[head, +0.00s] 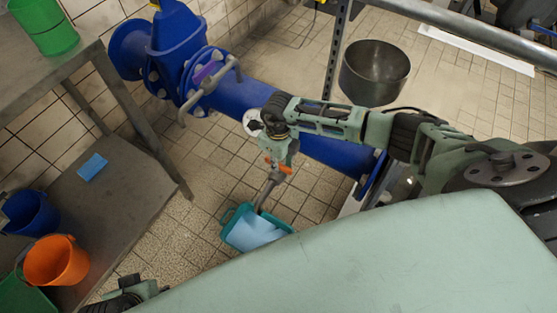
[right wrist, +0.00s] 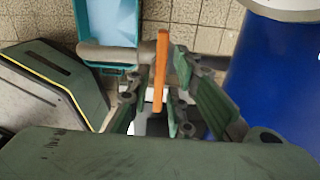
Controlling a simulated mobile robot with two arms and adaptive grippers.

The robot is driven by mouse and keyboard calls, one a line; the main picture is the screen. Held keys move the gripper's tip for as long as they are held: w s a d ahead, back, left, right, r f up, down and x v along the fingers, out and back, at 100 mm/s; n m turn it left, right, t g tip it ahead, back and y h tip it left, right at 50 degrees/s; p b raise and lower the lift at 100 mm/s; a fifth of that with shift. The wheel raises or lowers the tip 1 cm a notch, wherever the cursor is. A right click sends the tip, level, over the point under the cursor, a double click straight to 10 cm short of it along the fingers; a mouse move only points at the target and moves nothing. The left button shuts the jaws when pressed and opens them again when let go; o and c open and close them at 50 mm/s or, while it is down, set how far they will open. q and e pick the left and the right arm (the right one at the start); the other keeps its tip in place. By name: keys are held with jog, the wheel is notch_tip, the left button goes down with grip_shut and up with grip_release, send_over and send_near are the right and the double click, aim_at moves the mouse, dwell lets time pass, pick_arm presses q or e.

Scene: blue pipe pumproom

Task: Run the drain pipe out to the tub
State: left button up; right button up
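The drain pipe (head: 268,190) is a grey pipe with an orange handle (head: 285,169), low beside the blue main pipe. Its lower end reaches over the teal tub (head: 226,237), which stands on the floor with light blue inside. My right gripper (head: 277,166) is at the handle. In the right wrist view the upright orange handle (right wrist: 160,75) stands between my right gripper's fingers (right wrist: 166,80), which look closed on it. The drain pipe (right wrist: 110,53) runs left from there, in front of the tub (right wrist: 107,22).
The blue main pipe (head: 330,153) and its valve (head: 185,50) lie behind my right arm. A steel bowl (head: 375,72) is at the back. A table at left has an orange bucket (head: 55,261) and a blue sponge (head: 91,167) on its lower shelf. Tiled floor surrounds the tub.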

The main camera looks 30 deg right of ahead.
jog(key=shift+o, duration=0.5)
jog(key=shift+r, duration=0.2)
notch_tip(320, 180, up, 12)
jog(key=shift+f, duration=0.2)
